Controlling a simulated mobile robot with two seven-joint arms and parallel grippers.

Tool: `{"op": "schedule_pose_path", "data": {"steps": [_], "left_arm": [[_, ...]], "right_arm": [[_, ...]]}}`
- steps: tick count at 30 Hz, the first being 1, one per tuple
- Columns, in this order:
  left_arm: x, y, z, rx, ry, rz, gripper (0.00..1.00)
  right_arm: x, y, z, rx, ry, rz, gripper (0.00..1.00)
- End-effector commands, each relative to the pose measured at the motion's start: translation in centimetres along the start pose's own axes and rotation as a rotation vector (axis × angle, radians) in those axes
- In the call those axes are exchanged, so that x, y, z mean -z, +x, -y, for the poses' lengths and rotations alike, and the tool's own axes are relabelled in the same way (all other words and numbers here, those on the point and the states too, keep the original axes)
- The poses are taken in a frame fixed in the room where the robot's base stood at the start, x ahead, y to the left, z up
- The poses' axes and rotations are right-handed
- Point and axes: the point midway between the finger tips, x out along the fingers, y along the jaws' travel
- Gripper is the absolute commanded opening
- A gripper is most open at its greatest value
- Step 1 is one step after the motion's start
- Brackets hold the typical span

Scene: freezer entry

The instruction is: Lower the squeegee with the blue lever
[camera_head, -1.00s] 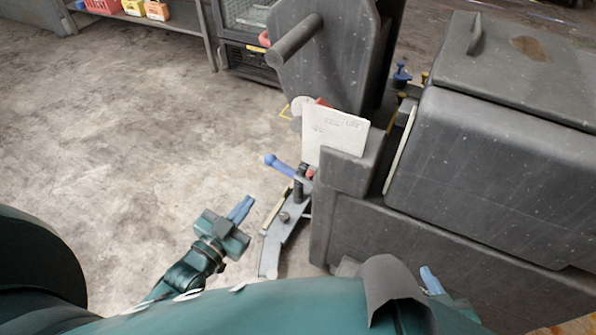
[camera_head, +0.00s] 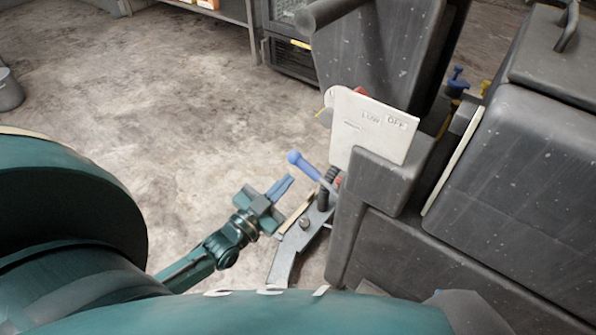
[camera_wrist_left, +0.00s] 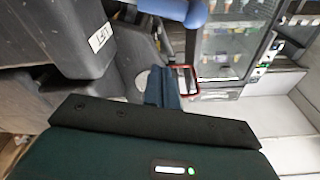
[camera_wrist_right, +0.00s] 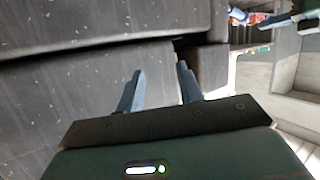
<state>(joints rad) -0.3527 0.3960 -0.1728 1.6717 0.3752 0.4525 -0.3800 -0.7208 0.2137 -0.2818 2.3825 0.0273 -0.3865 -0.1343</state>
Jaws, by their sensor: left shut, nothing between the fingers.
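The blue lever (camera_head: 309,168), with a round knob, sticks out to the left from a dark upright mount on the grey machine. My left gripper (camera_head: 284,184) is shut and empty, just below and left of the knob, with a small apparent gap. In the left wrist view its blue fingers (camera_wrist_left: 163,88) are together, and a blue rounded piece, apparently the lever, shows at the top edge. My right gripper (camera_wrist_right: 161,72) is open and empty in its wrist view, facing a dark grey surface. I cannot make out the squeegee for certain.
A white plate marked LOW and OFF (camera_head: 372,128) stands above the lever. The bulky grey machine (camera_head: 505,160) fills the right side. A grey metal arm (camera_head: 287,254) lies low beside it. The concrete floor (camera_head: 170,110) at the left is open.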

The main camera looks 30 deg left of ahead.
Motion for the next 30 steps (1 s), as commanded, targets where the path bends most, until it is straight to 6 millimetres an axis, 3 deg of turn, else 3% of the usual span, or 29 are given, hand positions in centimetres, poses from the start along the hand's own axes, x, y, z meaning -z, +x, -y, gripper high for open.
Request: {"op": "schedule_pose_path", "data": {"steps": [5, 15, 21, 30], "left_arm": [[0.0, 2.5, 0.0, 0.002, -0.001, -0.005, 0.00], [-0.1, 9.8, 0.0, 0.002, -0.001, -0.004, 0.00], [-3.0, 8.7, -0.1, -0.001, 0.001, 0.003, 0.00], [-3.8, 8.3, 0.0, -0.001, -0.001, 0.000, 0.00]], "right_arm": [[-0.1, 0.2, 0.0, -0.004, -0.008, -0.027, 0.36], [0.0, 0.8, 0.1, -0.015, -0.044, -0.127, 0.36], [0.1, 1.1, 0.3, -0.017, -0.074, -0.217, 0.36], [0.6, 1.1, 0.4, -0.017, -0.088, -0.259, 0.36]]}}
